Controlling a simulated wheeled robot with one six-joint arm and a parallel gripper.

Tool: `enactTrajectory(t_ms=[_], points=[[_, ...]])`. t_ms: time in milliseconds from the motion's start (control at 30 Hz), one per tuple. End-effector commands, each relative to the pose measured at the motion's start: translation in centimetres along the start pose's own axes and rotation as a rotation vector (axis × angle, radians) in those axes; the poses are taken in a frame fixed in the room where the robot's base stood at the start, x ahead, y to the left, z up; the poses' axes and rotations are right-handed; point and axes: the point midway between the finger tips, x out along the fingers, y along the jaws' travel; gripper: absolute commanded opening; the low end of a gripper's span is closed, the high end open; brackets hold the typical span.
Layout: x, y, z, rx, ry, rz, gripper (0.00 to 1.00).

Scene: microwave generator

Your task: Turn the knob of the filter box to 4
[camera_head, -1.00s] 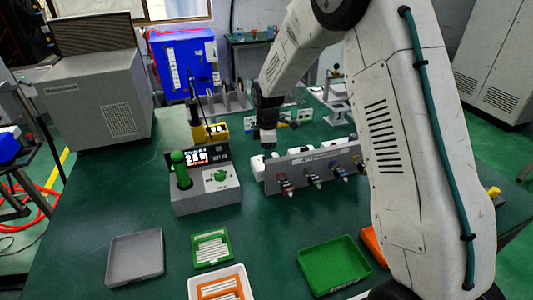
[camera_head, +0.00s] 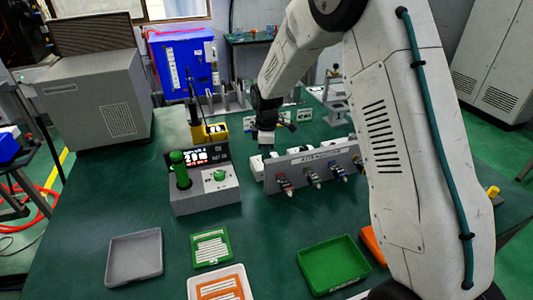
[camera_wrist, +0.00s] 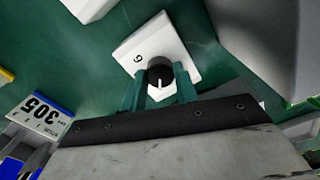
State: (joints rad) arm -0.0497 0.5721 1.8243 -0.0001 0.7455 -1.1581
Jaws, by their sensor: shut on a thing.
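The filter box appears in the wrist view as a small white box (camera_wrist: 136,45) with a black round knob (camera_wrist: 160,69) on its face. A white pointer line on the knob points toward the bottom of the picture. One digit, looking like 6 or 9, shows beside the knob; other marks are hidden or unreadable. My gripper (camera_wrist: 160,83) has its two teal fingers on either side of the knob and is shut on it. In the head view my gripper (camera_head: 265,143) points down behind the grey connector panel, and the knob is hidden there.
A grey panel (camera_head: 322,167) with several connectors stands in front of my gripper. A grey control box (camera_head: 205,190) with a green handle and display is to its left. Trays, including a green one (camera_head: 334,264), lie nearer.

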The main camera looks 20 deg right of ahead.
Motion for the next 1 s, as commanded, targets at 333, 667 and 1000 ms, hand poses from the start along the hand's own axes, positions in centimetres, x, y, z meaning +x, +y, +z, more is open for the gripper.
enactTrajectory(t_ms=[333, 667, 1000], points=[[-0.07, 0.05, -0.06, 0.291, 0.001, 0.001, 0.07], [-0.08, 0.07, -0.06, 0.605, 0.002, 0.002, 0.07], [-0.1, 0.1, -0.05, 0.923, 0.002, 0.002, 0.07]])
